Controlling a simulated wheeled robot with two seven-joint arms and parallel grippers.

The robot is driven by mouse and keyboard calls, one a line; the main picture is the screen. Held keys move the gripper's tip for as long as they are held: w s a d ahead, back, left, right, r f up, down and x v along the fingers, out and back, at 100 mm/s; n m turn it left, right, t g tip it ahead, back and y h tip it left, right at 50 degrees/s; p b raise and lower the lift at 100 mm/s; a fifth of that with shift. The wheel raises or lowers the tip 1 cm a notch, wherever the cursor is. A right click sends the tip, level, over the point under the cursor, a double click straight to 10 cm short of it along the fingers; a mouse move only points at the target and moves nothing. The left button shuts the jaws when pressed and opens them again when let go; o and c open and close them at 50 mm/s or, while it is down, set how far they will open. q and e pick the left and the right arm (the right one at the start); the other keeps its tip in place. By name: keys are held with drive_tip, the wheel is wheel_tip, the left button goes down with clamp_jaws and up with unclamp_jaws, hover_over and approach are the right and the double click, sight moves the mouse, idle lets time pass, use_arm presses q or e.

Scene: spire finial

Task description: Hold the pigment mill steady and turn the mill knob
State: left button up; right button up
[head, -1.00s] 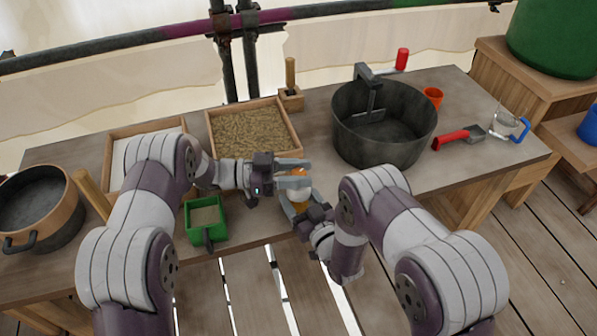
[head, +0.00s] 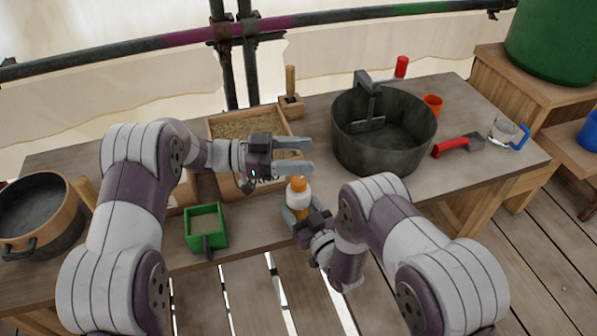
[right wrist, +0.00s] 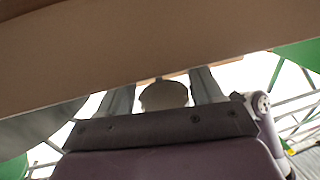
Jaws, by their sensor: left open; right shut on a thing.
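The pigment mill (head: 297,200) is a small white upright body with an orange top, the mill knob (head: 298,183), near the table's front edge. My right gripper (head: 295,212) is shut on the mill's lower part from the front. In the right wrist view the mill (right wrist: 163,96) shows as a pale round shape between the two fingers (right wrist: 163,100). My left gripper (head: 296,155) is open and empty, pointing right, above and behind the knob and apart from it in the head view.
A large dark pot (head: 384,140) stands right of the mill. A green box (head: 206,240) sits left at the front edge. A wooden tray of grain (head: 222,128) lies behind my left arm. A red-handled scoop (head: 452,146), orange cup (head: 433,104) and clear jug (head: 504,130) stand farther right.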

use_arm(q)
wheel_tip(320, 180, up, 2)
drive_tip(key=shift+r, duration=0.1)
